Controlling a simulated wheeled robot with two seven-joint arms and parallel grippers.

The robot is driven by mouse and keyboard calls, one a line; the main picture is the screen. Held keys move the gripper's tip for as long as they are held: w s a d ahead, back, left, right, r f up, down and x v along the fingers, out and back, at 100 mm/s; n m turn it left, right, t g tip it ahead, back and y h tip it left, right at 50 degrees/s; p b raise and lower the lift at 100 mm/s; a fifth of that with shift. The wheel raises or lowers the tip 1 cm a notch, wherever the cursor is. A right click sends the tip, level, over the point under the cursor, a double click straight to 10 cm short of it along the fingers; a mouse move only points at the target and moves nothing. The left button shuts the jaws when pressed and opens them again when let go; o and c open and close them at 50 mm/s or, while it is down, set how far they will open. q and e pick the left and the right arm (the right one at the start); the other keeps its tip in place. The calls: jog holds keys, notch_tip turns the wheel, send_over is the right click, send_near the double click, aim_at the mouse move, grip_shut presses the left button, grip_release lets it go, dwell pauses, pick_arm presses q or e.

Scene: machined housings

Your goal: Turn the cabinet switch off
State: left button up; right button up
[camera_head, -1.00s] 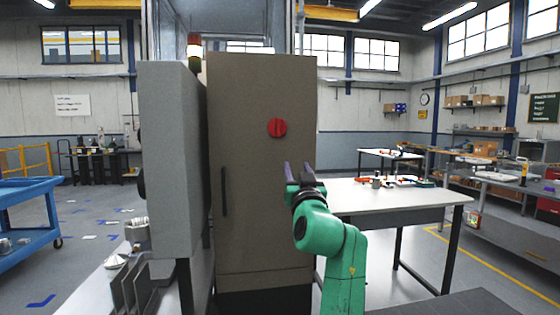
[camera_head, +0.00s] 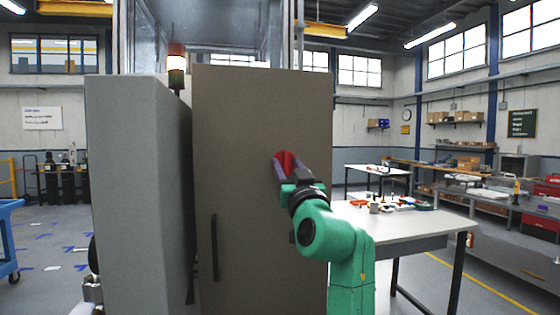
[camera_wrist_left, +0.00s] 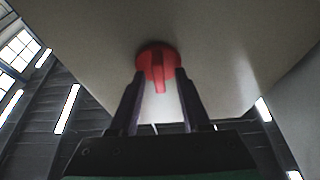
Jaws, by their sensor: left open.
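The red round switch (camera_head: 287,157) is on the brown front door of the tall cabinet (camera_head: 245,120), partly covered by my gripper. My left gripper (camera_head: 287,170) is open and right in front of the switch. In the left wrist view the switch (camera_wrist_left: 157,66) shows its raised grip bar pointing along my fingers. The two fingertips of my left gripper (camera_wrist_left: 159,77) lie on either side of the bar; I cannot tell whether they touch it. My right gripper is not in view.
A dark vertical handle (camera_head: 214,247) is on the cabinet door below the switch. A grey box-shaped unit (camera_head: 135,190) stands close on the left. A white table (camera_head: 400,221) with small parts is behind my arm on the right.

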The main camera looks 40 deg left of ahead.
pick_arm(q)
jog(key=shift+s+d+r, duration=0.1)
jog(key=shift+s+d, duration=0.05)
jog(key=shift+d, duration=0.25)
jog(key=shift+c, duration=1.2)
grip_shut()
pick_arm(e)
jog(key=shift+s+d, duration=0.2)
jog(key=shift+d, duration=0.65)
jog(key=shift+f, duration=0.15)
